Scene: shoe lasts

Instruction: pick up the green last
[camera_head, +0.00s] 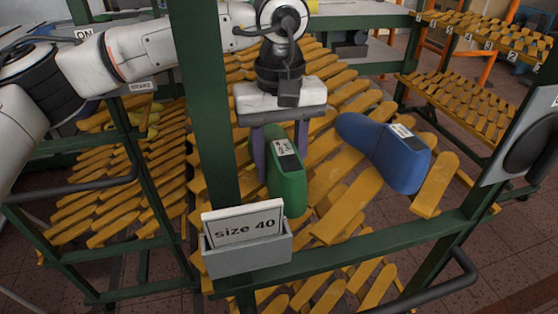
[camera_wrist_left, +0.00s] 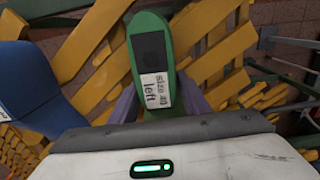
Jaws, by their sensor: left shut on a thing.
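The green last (camera_head: 287,187) is in the middle of the head view, on the rack's yellow slats, with a dark top patch and a white label. In the left wrist view the green last (camera_wrist_left: 178,55) points up, and its label reads "left" with a size line. My left gripper (camera_head: 273,168) comes down from above, its two purple fingers on either side of the last. It is shut on the green last. The lower part of the last is partly hidden, so I cannot tell if it touches the slats. My right gripper is not in view.
A blue last (camera_head: 402,157) lies on the slats to the right; it also shows in the left wrist view (camera_wrist_left: 38,88). A green post (camera_head: 203,100) and a front rail (camera_head: 375,240) frame the rack. A "size 40" sign (camera_head: 243,222) stands in a grey holder (camera_head: 248,256).

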